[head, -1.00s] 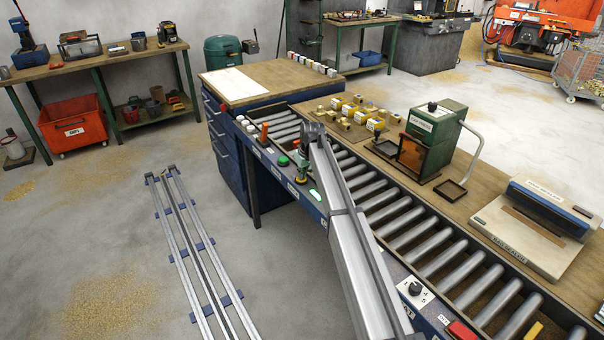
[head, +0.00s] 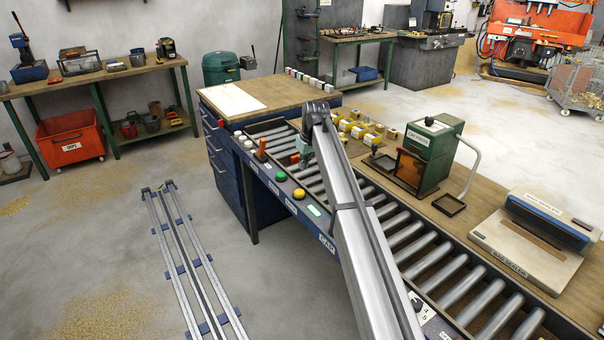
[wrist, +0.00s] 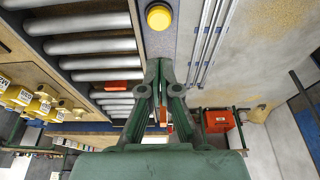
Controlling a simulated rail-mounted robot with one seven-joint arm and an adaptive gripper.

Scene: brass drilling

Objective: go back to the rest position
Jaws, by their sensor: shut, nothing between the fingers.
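My gripper (head: 303,152) is above the roller conveyor in the head view, past the row of controls on its front rail. My arm's long grey link partly hides it. In the wrist view the two green fingers (wrist: 160,66) come together at their tips, with nothing held between them. A yellow button (wrist: 159,16) shows just beyond the tips in the wrist view. The head view shows this yellow button (head: 299,194) beside a green button (head: 281,176) on the rail.
The roller conveyor (head: 432,252) runs diagonally under my arm. Yellow-marked parts (head: 357,132), a green machine (head: 430,152) and a bag sealer (head: 536,235) stand on the bench behind it. Open floor (head: 110,240) with a rail track (head: 183,253) lies to the left.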

